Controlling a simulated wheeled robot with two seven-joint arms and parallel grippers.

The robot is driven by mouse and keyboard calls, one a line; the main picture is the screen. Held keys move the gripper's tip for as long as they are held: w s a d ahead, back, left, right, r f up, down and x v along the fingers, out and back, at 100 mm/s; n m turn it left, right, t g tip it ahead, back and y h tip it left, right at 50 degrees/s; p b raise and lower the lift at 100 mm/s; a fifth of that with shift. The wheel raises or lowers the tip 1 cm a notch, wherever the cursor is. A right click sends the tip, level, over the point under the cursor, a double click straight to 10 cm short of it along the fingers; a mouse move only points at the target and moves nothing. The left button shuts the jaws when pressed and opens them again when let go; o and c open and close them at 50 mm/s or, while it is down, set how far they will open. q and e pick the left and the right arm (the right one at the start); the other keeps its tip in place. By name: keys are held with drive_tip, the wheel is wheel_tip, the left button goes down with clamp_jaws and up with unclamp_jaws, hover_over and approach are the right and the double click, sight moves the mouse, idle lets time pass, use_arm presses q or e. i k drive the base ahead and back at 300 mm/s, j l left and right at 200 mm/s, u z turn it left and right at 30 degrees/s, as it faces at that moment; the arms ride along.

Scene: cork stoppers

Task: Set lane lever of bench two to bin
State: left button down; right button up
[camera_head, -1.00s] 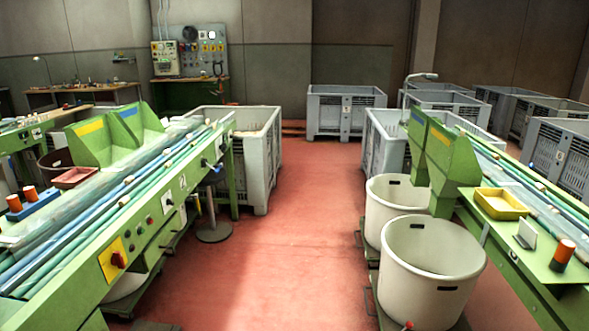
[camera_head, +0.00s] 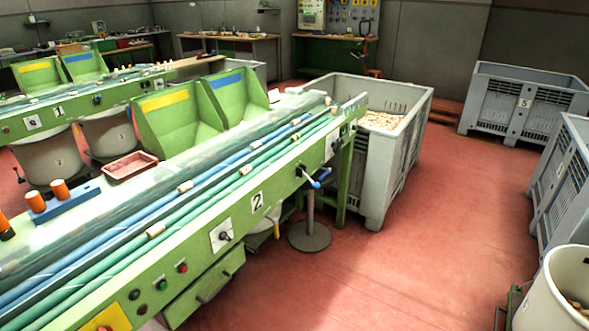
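Bench two (camera_head: 257,201), a green sorting bench with a white "2" plate on its front, runs from the lower left to the upper middle. A small lever (camera_head: 314,183) with a black pivot and a blue handle sticks out of its front face near the far end; I cannot tell which setting it is in. A separate white plate with a dark rotary switch (camera_head: 223,236) sits left of the "2". Corks (camera_head: 155,230) lie on the blue and green lanes. Neither of my grippers is in view.
A grey bin (camera_head: 405,165) with corks inside stands at the bench's far end. A round-based stand (camera_head: 309,236) is under the lever. Another bench (camera_head: 60,111) marked 1 is behind. Red floor is clear to the right, up to grey crates and a white tub (camera_head: 553,296).

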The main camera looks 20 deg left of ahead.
sight(315, 185)
drive_tip(key=i+u, duration=0.1)
drive_tip(key=i, duration=1.65)
